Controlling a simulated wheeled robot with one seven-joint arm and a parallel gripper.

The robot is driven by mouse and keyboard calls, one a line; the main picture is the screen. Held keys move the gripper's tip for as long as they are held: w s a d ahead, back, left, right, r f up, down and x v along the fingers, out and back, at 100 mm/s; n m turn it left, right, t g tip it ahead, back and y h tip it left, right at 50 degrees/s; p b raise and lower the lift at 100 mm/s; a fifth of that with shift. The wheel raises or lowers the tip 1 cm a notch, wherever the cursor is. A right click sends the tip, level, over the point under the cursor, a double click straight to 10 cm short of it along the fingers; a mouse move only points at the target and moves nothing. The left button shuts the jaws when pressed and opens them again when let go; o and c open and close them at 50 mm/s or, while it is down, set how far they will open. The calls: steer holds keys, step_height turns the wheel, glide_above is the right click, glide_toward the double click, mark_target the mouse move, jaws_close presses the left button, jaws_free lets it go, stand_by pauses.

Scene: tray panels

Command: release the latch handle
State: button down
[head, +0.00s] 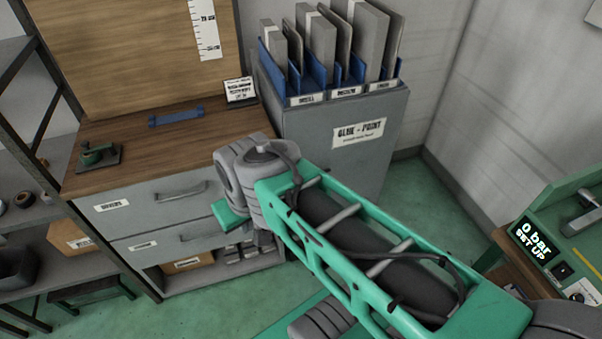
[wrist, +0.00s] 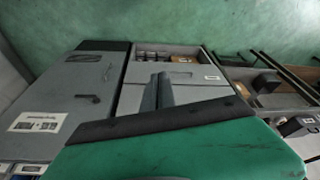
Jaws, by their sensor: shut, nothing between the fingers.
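In the wrist view a small dark handle (wrist: 88,98) sits on the front of a grey cabinet (wrist: 55,95), between a dark slot and a white label; it looks like the latch handle. In the head view that part of the front is hidden behind my arm. My gripper (wrist: 158,90) is shut and empty in the wrist view. In the picture its fingers lie to the right of the handle, over the drawer unit, apart from the handle. In the head view its fingertips are hidden; only a green part of the hand shows.
The grey cabinet (head: 352,165) bears blue racks of upright grey panels (head: 322,45). Left of it stands a wood-topped drawer unit (head: 160,205) with a green tool and a blue bar on top. A green console (head: 560,225) reading 0 bar stands at the right. Green floor shows between.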

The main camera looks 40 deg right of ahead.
steer(key=shift+d, duration=0.1)
steer(key=w+d+f+t+b, duration=0.5)
steer(key=w+d+f+b, duration=0.6)
steer(key=d+f+b, duration=0.25)
steer(key=s+d+m+t+h+b, duration=0.1)
steer(key=d+t+h+b, duration=0.1)
steer(key=d, duration=0.7)
steer(key=s+d+f+m+t+h+b, duration=0.1)
steer(key=d+t+b, duration=0.3)
steer(key=d, duration=0.6)
steer(key=shift+s+d+m+h+b, duration=0.3)
steer(key=shift+s+m+h+b, duration=0.3)
steer(key=shift+s+m+h, duration=0.15)
